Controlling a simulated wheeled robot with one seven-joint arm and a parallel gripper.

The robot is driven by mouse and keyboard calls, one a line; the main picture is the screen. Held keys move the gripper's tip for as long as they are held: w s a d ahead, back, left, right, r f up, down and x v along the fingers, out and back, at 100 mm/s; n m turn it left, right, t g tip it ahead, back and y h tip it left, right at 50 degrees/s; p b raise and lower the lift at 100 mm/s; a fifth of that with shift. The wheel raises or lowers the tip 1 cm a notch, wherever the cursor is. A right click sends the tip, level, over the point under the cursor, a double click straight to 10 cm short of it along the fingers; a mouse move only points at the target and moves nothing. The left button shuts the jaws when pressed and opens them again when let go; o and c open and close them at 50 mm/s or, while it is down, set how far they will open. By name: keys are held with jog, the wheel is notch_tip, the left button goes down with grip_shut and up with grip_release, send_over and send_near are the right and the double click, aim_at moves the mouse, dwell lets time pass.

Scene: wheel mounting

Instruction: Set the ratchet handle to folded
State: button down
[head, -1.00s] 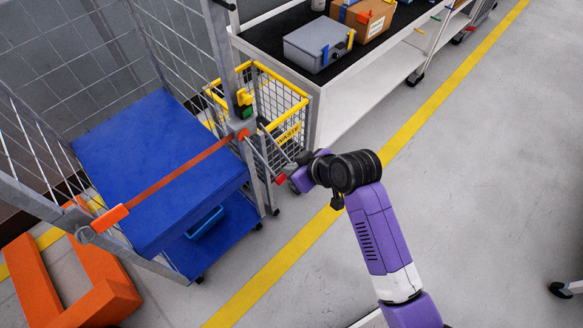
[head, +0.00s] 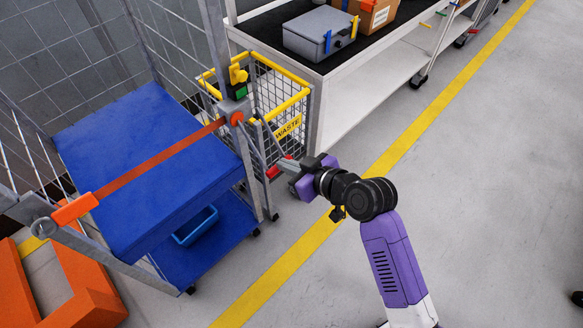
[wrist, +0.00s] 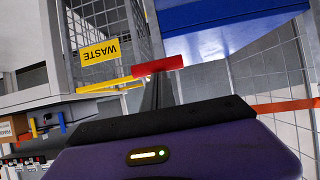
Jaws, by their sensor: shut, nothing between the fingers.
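An orange strap (head: 160,160) runs across the front of the wire roll cage to a ratchet on the cage's right post, with a red round hub (head: 237,118). The ratchet handle (head: 258,148) slants out from the post, down and right, ending in a red grip (head: 272,172). My gripper (head: 282,164) is shut and empty, its tips close to the grip. In the wrist view the red grip (wrist: 158,65) lies across just beyond the dark fingers (wrist: 160,92). I cannot tell whether they touch it.
A wire basket with a yellow rim and WASTE sign (head: 288,127) stands right behind the handle. A bench (head: 345,75) with a grey box (head: 320,35) is beyond it. A blue platform (head: 150,170) fills the cage.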

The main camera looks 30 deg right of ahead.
jog(key=shift+w+a+f+t+y+b, duration=0.15)
jog(key=shift+w+f+t+b, duration=0.4)
jog(key=shift+b, duration=1.05)
jog(key=shift+w+a+f+t+y+b, duration=0.1)
jog(key=shift+f+t+b, duration=0.15)
jog(key=shift+f+b, duration=0.95)
jog(key=shift+w+a+f+t+y+b, duration=0.15)
jog(key=shift+w+f+t+b, duration=0.2)
jog(key=shift+b, duration=1.65)
jog(key=w+f+t+b, duration=0.1)
jog(key=b, duration=0.3)
jog(key=w+t+b, duration=0.1)
jog(key=b, duration=0.3)
jog(key=shift+a+f+y, duration=0.3)
jog(key=shift+f+y, duration=0.05)
jog(key=shift+y, duration=0.05)
jog(key=shift+w+a+f+t+y+b, duration=0.15)
jog(key=shift+w+t+b, duration=0.35)
jog(key=shift+b, duration=1.1)
jog(key=shift+w+a+f+t+y+b, duration=0.15)
jog(key=shift+w+b, duration=0.55)
jog(key=shift+b, duration=0.95)
jog(key=shift+w+a+f+t+b, duration=0.25)
jog(key=shift+w+t+b, duration=0.25)
jog(key=shift+b, duration=1.1)
jog(key=shift+w+a, duration=0.1)
jog(key=shift+w, duration=0.15)
jog(key=shift+r, duration=0.1)
